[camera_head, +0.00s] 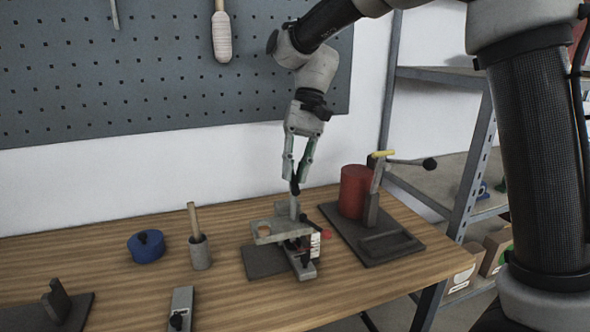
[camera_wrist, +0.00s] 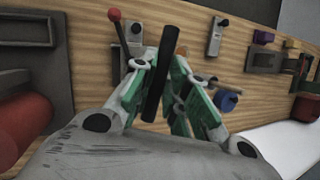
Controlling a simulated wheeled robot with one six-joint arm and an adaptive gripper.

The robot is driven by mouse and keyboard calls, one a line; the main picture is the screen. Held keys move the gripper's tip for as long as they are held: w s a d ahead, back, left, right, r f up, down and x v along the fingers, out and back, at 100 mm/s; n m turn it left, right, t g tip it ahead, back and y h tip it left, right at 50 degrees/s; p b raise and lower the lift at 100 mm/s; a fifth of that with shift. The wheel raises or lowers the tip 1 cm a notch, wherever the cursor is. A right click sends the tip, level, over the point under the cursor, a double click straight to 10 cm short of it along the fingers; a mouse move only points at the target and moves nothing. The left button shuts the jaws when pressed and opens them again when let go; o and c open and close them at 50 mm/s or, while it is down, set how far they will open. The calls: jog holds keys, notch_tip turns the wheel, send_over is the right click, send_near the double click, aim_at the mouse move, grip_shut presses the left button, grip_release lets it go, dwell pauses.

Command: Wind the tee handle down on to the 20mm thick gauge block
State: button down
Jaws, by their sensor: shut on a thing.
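The tee handle is a black bar (camera_wrist: 158,75) that lies between my gripper's fingers in the wrist view. My gripper (camera_head: 295,186) points down and is shut on it, above a small grey clamp fixture (camera_head: 303,268) on the bench. In the wrist view, my gripper (camera_wrist: 160,82) has its green-padded fingers either side of the bar. A light grey upright (camera_head: 294,207) stands just under the fingertips. A white block with dark marks (camera_head: 315,243) sits at the fixture's right side; I cannot tell whether it is the 20mm gauge block. Contact under the handle's screw is hidden.
A red cylinder (camera_head: 354,190) and a lever stand on a dark base (camera_head: 405,254) to the right. A blue round pot (camera_head: 146,248), a grey cup (camera_head: 200,254) with a wooden handle and a grey holder (camera_head: 181,306) stand left. A pegboard (camera_head: 130,90) is behind.

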jog(key=c, duration=1.4)
grip_release()
jog(key=v, duration=1.2)
